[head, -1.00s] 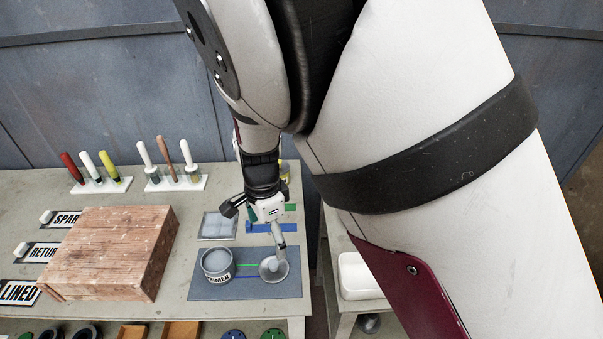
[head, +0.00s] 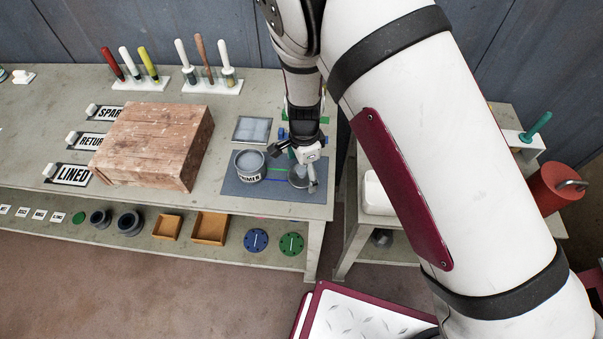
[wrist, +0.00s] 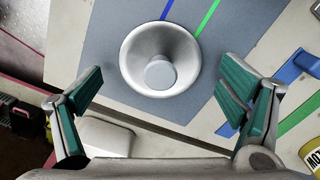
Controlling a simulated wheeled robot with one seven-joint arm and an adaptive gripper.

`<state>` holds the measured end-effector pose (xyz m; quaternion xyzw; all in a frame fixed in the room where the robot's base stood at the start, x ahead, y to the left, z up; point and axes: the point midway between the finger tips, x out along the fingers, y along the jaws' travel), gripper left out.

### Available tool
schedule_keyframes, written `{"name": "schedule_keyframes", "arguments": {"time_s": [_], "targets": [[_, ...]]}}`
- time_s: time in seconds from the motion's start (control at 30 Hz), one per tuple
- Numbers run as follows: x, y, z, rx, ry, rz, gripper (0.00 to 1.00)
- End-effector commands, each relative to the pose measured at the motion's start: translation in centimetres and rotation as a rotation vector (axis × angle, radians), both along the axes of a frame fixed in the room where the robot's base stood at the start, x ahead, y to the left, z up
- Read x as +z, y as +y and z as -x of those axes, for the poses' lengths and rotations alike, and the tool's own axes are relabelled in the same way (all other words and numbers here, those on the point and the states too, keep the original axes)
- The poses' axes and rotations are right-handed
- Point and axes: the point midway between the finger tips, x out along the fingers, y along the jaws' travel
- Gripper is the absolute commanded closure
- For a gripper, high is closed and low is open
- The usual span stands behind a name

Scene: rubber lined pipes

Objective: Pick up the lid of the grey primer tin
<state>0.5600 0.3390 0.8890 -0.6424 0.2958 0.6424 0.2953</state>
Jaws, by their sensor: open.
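The grey primer tin (head: 250,166), labelled "PRIMER", stands open on a blue-grey mat (head: 235,188) on the bench, with grey contents showing. Its lid appears to be the round grey dish-like piece with a central knob (wrist: 160,60), lying on the mat. In the head view the lid (head: 299,179) is right of the tin, partly hidden by my gripper (head: 310,178). In the wrist view my gripper (wrist: 158,92) is open and empty, its green-padded fingers spread wide. The lid lies ahead between them, with no contact visible.
A wooden block (head: 150,145) stands left of the tin. A shallow grey tray (head: 253,129) lies behind the tin. Blue and green strips lie near the lid. A white bin (head: 377,193) stands on the separate table to the right. Brush holders stand at the back.

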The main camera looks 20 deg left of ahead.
Motion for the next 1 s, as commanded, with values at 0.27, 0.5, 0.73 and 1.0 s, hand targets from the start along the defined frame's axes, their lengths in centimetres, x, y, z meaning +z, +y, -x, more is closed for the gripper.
{"name": "schedule_keyframes", "arguments": {"time_s": [0.27,0.5,0.73,1.0], "targets": [[-0.21,0.02,-0.05,-0.001,-0.001,-0.001,0.13],[-0.23,-0.01,-0.03,-0.001,0.0,0.0,0.6],[-0.39,-0.08,0.04,-0.001,0.002,0.001,0.64],[-0.5,-0.15,0.12,-0.001,0.005,0.004,0.64]]}}
